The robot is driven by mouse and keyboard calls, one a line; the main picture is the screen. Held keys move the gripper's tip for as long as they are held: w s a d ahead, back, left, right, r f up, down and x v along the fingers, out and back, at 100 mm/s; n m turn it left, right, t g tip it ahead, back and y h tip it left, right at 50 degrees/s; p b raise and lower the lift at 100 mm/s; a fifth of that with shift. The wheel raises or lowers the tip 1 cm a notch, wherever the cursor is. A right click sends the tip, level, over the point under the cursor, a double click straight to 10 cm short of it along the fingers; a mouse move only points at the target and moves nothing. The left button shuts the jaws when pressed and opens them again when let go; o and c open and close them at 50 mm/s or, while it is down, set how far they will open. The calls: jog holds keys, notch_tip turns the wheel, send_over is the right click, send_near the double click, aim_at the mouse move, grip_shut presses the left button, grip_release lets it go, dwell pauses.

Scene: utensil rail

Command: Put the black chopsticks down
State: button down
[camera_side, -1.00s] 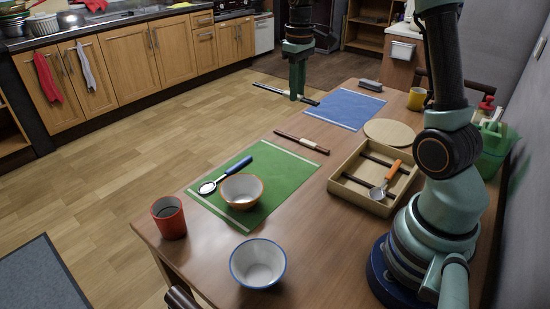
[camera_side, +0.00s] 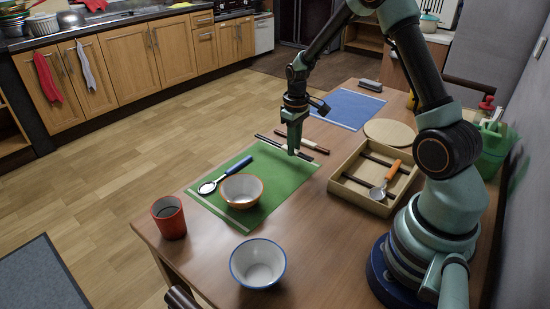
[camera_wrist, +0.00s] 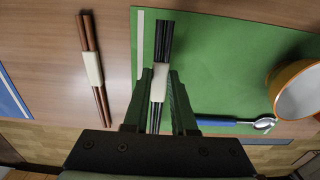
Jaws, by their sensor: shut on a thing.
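The black chopsticks (camera_wrist: 163,40), bound by a pale band (camera_wrist: 159,84), are gripped between the fingers of my gripper (camera_wrist: 160,97). In the side view, my gripper (camera_side: 293,152) is shut on them around the band, and the chopsticks (camera_side: 268,140) lie across by the far right edge of the green mat (camera_side: 270,195). In the wrist view they appear over the mat's left margin, beside its white stripe. The exact gap below them cannot be told. Brown chopsticks (camera_side: 312,147) lie on the bare table nearby, also in the wrist view (camera_wrist: 88,45).
A blue-handled spoon (camera_side: 230,170) and an orange-rimmed bowl (camera_side: 241,188) rest on the green mat. A wooden tray (camera_side: 350,190) with an orange-handled spoon (camera_side: 388,178) stands to the right. A blue mat (camera_side: 350,108) and round board (camera_side: 389,132) lie behind. A red cup (camera_side: 168,217) stands front left.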

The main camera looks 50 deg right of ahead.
jog(key=shift+f, duration=1.55)
jog(key=shift+f, duration=0.1)
jog(key=c, duration=0.7)
grip_release()
notch_tip(320, 180, up, 12)
jog(key=shift+s+a+r+t, duration=0.95)
jog(key=shift+s+a+r, duration=1.1)
jog(key=shift+a, duration=0.6)
jog(key=shift+s+a+r+t, duration=0.9)
jog(key=shift+s+a+r, duration=1.15)
jog(key=shift+a, duration=0.65)
jog(key=shift+s+a+r+t, duration=0.95)
jog(key=shift+s+a+r, duration=0.9)
jog(key=shift+a+r, duration=0.6)
